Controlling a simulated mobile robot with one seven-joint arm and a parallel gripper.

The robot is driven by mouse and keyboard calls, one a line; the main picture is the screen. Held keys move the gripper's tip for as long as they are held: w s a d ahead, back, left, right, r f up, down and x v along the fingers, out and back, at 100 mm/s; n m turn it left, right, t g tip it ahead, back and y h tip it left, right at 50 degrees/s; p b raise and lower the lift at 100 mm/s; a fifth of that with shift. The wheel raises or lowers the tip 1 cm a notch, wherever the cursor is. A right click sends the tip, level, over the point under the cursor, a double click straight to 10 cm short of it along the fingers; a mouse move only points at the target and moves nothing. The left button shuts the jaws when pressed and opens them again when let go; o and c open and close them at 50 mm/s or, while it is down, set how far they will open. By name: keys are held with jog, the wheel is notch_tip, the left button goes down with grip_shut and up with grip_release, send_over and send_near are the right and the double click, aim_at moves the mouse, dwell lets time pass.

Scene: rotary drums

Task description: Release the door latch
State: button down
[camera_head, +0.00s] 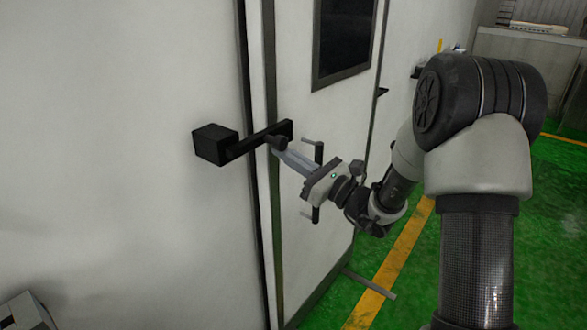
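The door latch is on the seam between the left wall and the narrow pale door. It shows a black block (215,144), a black bar (255,141) reaching right across the seam, and a grey lever (297,162) with a dark round end. The lever slants down to the right toward my gripper (303,179). My gripper is open, with one dark finger above the lever and one below it. In the picture the lever's lower end overlaps the palm; I cannot tell whether they touch. I see nothing clamped between the fingers.
The door (305,255) has a dark window (343,38) above the latch. Green floor (415,285) with a yellow stripe (392,265) lies open to the right. A grey bar (370,284) sticks out low near the door's bottom. Pale cabinets (525,50) stand at the back right.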

jog(key=shift+r, duration=0.65)
